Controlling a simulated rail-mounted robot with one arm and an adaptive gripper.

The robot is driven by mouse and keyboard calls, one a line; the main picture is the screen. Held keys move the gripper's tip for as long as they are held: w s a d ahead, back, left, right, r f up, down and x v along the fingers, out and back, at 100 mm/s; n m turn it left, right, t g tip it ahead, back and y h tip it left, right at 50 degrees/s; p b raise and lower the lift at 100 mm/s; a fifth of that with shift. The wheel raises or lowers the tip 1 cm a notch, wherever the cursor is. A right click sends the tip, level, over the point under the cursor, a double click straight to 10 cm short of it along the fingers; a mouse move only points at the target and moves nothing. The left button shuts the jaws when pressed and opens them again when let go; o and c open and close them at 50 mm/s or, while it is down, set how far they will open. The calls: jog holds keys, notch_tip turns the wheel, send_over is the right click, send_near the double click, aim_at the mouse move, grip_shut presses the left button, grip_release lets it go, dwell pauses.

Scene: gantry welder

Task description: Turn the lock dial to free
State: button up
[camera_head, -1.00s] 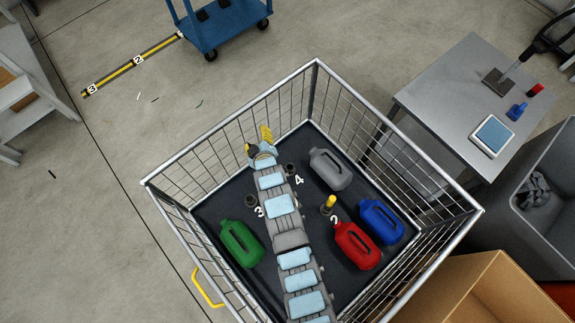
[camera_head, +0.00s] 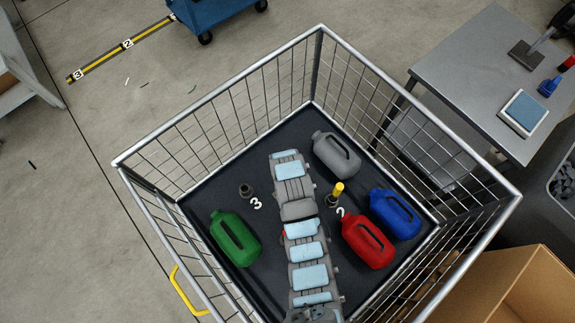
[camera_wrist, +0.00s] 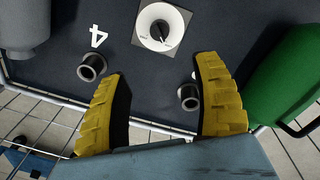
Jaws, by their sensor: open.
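The lock dial (camera_wrist: 160,27) shows in the wrist view as a white disc with a black knob on a square plate, on the dark cart floor. Its knob's pointed end slants down and right; the small labels are too small to read. My gripper (camera_wrist: 161,66) is open, its two yellow fingers spread wide. The fingertips appear just below the dial in the picture, one to each side, with nothing between them. I cannot tell how high they are above the floor. In the head view, the dial and my gripper are not visible; my arm covers the middle of the cart.
The wire-walled cart (camera_head: 222,94) surrounds my arm. Inside are green (camera_head: 235,238), grey (camera_head: 336,154), red (camera_head: 367,242) and blue (camera_head: 395,213) jugs. Black sockets (camera_wrist: 91,67) stand near the fingers. A yellow peg (camera_head: 338,190) stands near the red jug.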

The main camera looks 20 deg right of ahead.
jog(key=f+b, duration=0.2)
jog(key=f, duration=0.3)
jog(key=f+b, duration=0.1)
jog(key=f, duration=0.5)
jog(key=f+b, duration=0.2)
jog(key=f, duration=0.4)
jog(key=shift+w+d+b, duration=0.3)
jog(key=shift+w+b, duration=0.05)
jog(key=shift+w, duration=0.05)
grip_shut()
